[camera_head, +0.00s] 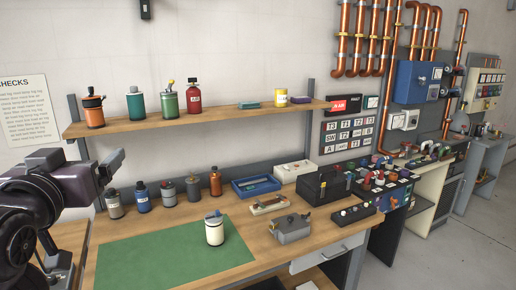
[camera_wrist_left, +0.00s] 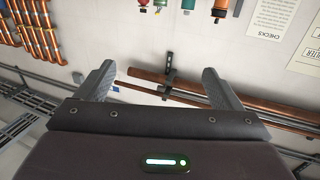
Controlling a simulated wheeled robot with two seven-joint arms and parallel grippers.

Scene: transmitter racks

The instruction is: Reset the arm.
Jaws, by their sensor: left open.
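My left gripper (camera_head: 113,165) is raised at the left of the workbench in the head view, apart from the bottles on the bench. In the left wrist view my left gripper (camera_wrist_left: 160,88) shows its two fingers spread wide with nothing between them. Beyond the fingers are the wall and the edge-on wooden boards. A white jar with a blue top (camera_head: 214,229) stands upright on the green mat (camera_head: 150,258), to the right of the gripper. My right gripper is in neither view.
Several bottles, including a blue one (camera_head: 142,197), stand on the bench near my gripper. A wooden shelf (camera_head: 215,118) with containers hangs above. A blue tray (camera_head: 256,187), a grey device (camera_head: 291,229) and a black control box (camera_head: 322,185) are farther right. Most of the mat is clear.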

